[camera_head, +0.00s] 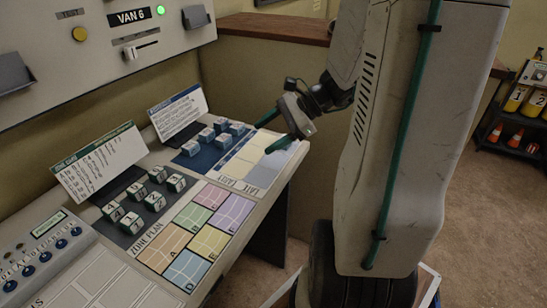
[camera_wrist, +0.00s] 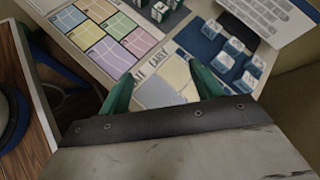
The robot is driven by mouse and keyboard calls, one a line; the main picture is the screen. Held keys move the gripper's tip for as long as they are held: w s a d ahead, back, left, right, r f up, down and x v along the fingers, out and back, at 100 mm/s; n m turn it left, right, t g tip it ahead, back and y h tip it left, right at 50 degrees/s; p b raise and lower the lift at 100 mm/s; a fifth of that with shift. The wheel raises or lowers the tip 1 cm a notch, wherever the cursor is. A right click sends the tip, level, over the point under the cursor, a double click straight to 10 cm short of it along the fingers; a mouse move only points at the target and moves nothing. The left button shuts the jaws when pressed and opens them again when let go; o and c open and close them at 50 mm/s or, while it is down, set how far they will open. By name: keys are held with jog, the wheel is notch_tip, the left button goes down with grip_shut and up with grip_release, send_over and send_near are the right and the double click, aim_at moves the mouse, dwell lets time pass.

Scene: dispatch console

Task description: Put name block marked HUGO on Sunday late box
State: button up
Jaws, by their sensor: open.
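Several pale name blocks with blue sides (camera_head: 222,125) stand on a dark blue pad; they also show at the right of the wrist view (camera_wrist: 232,48). Their lettering is too small to read, so I cannot tell which is HUGO. The shift chart (camera_head: 250,160) beside the pad has pale yellow and grey-blue boxes and the words EARLY and LATE along its near edge. I cannot make out which box is Sunday. My gripper (camera_head: 272,131), with green fingers, is open and empty above the chart. In the wrist view my gripper (camera_wrist: 163,88) spans part of the chart.
A zone plan (camera_head: 198,235) of coloured squares lies nearer, with several dark-sided blocks (camera_head: 145,200) on a pad beside it. Two tilted cards (camera_head: 98,162) (camera_head: 178,112) stand behind the pads. An upright panel (camera_head: 100,50) rises at the back left.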

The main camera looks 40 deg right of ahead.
jog(key=s+a+r+n+g+h, duration=0.1)
jog(key=s+a+r+n+g, duration=0.15)
jog(key=a+n, duration=0.3)
jog(key=s+a+r+n+g+h, duration=0.1)
jog(key=s+a+r+n+g, duration=0.15)
jog(key=s+a+n, duration=0.35)
jog(key=s+a+r+n+h, duration=0.3)
jog(key=s+n+h, duration=0.3)
jog(key=n, duration=0.3)
jog(key=shift+s+r+h, duration=0.15)
jog(key=shift+s+h, duration=0.15)
jog(key=shift+s, duration=0.15)
